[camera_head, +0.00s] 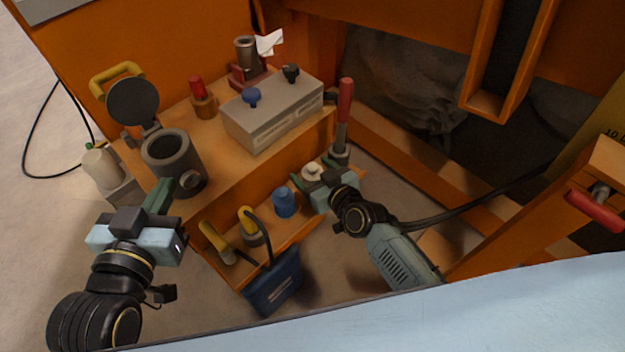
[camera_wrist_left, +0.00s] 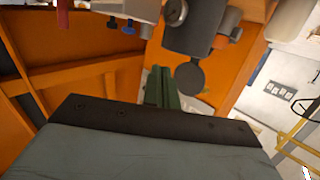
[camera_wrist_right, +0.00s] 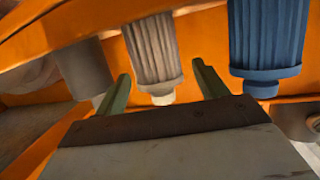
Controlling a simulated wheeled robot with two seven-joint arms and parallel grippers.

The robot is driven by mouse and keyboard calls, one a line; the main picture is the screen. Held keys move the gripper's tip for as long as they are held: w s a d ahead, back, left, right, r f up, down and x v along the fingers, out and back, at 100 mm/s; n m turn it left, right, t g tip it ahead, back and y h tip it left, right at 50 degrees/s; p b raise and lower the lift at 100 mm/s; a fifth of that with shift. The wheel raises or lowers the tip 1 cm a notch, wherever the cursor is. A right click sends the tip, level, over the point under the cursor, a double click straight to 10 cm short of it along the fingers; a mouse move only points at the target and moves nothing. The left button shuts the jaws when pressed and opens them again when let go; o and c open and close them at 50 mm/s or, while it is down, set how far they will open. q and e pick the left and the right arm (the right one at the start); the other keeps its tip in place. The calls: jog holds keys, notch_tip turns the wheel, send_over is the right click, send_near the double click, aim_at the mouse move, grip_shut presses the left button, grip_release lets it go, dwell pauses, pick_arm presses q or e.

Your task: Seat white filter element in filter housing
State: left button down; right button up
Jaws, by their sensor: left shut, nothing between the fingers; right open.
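The white filter element (camera_wrist_right: 153,52), pleated and greyish-white, stands between the spread fingers of my right gripper (camera_wrist_right: 163,92) in the right wrist view. In the head view its pale top (camera_head: 312,170) shows at my right gripper (camera_head: 310,187), which is open; I cannot tell if a finger touches it. The filter housing (camera_head: 180,168) is a dark grey open cylinder on the orange bench, its round lid (camera_head: 133,102) swung up. The housing also shows in the left wrist view (camera_wrist_left: 192,28). My left gripper (camera_head: 160,192) is shut and empty, just in front of the housing.
A blue pleated filter (camera_head: 285,203) stands beside the white one on the lower shelf, with yellow-handled tools (camera_head: 250,222). A blue bin (camera_head: 273,288) hangs in front. A red-handled lever (camera_head: 344,115) rises behind my right gripper. A grey box (camera_head: 273,112) stands right of the housing.

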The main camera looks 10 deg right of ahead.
jog(key=shift+b+x, duration=0.45)
jog(key=shift+x, duration=0.7)
pick_arm(q)
jog(key=r+t, duration=0.2)
jog(key=r, duration=0.1)
jog(key=d+r+t+h, duration=0.1)
jog(key=shift+w+r, duration=0.25)
pick_arm(e)
jog(key=shift+c, duration=0.4)
jog(key=c, duration=1)
jog(key=shift+c, duration=0.2)
pick_arm(q)
jog(key=shift+f, duration=0.1)
